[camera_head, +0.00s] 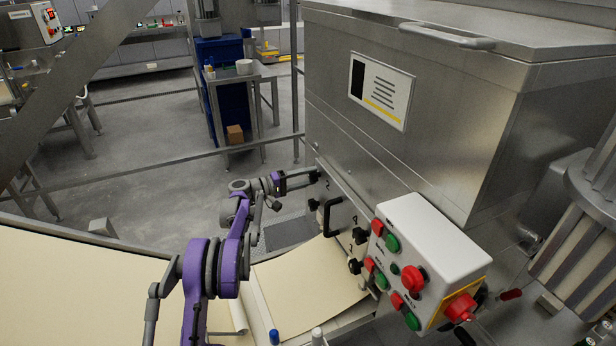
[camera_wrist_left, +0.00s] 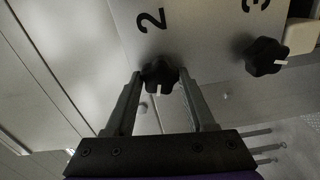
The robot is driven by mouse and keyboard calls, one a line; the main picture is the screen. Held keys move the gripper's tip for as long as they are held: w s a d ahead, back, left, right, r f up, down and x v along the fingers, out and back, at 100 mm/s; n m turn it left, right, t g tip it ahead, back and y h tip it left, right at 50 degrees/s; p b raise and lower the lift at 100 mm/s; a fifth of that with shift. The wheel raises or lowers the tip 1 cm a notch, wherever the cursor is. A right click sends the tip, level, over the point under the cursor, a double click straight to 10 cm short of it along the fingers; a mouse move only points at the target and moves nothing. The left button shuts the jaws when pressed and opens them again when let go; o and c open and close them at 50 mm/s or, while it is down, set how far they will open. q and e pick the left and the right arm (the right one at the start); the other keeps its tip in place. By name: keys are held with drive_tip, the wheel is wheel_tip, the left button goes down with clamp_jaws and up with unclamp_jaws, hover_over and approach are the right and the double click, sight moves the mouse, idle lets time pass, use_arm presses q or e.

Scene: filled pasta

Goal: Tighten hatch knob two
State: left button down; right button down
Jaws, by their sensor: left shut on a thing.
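Hatch knob two is a black lobed knob (camera_wrist_left: 160,74) on a metal hatch panel (camera_wrist_left: 190,35), beside a printed 2, in the left wrist view. My left gripper (camera_wrist_left: 160,82) has one finger on each side of this knob and is shut on it. My right gripper does not show.
Another black knob (camera_wrist_left: 265,57) with a white mark stands beside a printed 3. In the head view, a black handle (camera_head: 332,216) and more knobs (camera_head: 360,236) are on the panel. A control box (camera_head: 425,240) with red and green buttons juts out at the right. A pasta sheet (camera_head: 305,290) lies below.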

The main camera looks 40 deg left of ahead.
use_arm(q)
drive_tip(key=m+p, duration=0.1)
drive_tip(key=m, duration=0.5)
drive_tip(key=shift+r+m, duration=0.15)
drive_tip(key=shift+m, duration=0.15)
drive_tip(key=m+p, duration=0.1)
drive_tip(key=m, duration=0.2)
drive_tip(key=shift+m+p, duration=0.5)
drive_tip(key=shift+m, duration=1.3)
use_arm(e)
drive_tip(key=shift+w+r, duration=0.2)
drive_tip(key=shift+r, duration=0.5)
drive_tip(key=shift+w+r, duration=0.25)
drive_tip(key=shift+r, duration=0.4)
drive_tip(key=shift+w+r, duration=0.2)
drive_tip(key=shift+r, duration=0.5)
use_arm(q)
drive_tip(key=shift+c, duration=1.3)
unclamp_jaws()
drive_tip(key=shift+s, duration=0.15)
drive_tip(key=b+v, duration=0.1)
drive_tip(key=v, duration=0.9)
drive_tip(key=shift+s, duration=0.35)
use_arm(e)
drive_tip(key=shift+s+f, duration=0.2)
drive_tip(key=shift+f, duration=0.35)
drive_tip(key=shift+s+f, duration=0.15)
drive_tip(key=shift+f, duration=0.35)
